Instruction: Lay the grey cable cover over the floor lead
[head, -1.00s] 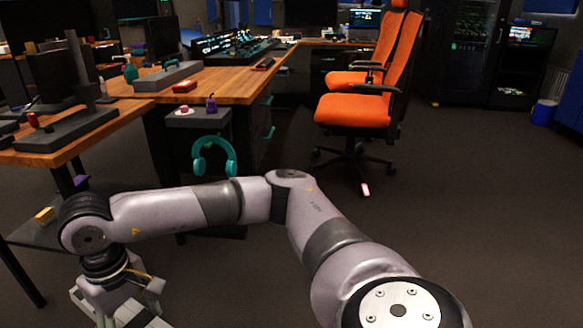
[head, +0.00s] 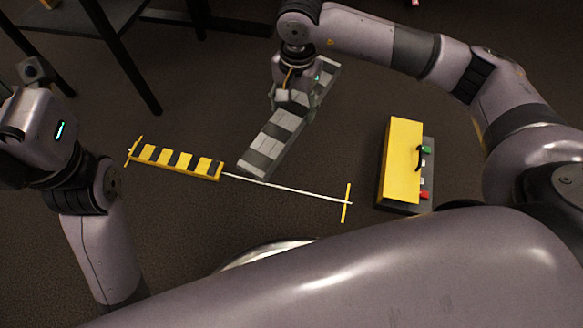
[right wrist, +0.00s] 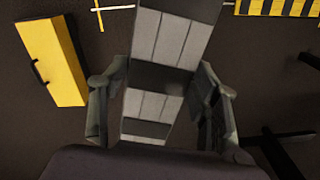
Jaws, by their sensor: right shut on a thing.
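The grey cable cover (head: 270,143), banded light and dark grey, lies slantwise in the head view, its near end close to the floor lead. My right gripper (head: 291,100) is shut on the cover around its middle. In the right wrist view the cover (right wrist: 165,40) runs between the two fingers of my right gripper (right wrist: 160,105). The white floor lead (head: 290,189) runs on the floor from a yellow-and-black cover (head: 178,162) to a yellow floor mark (head: 346,203). The grey cover's height above the floor is hard to tell.
A yellow case (head: 401,160) with a black handle stands right of the lead; it also shows in the right wrist view (right wrist: 53,62). Another yellow mark (head: 134,151) crosses the far left end. Black table legs (head: 125,60) stand at upper left. Dark floor around the lead is clear.

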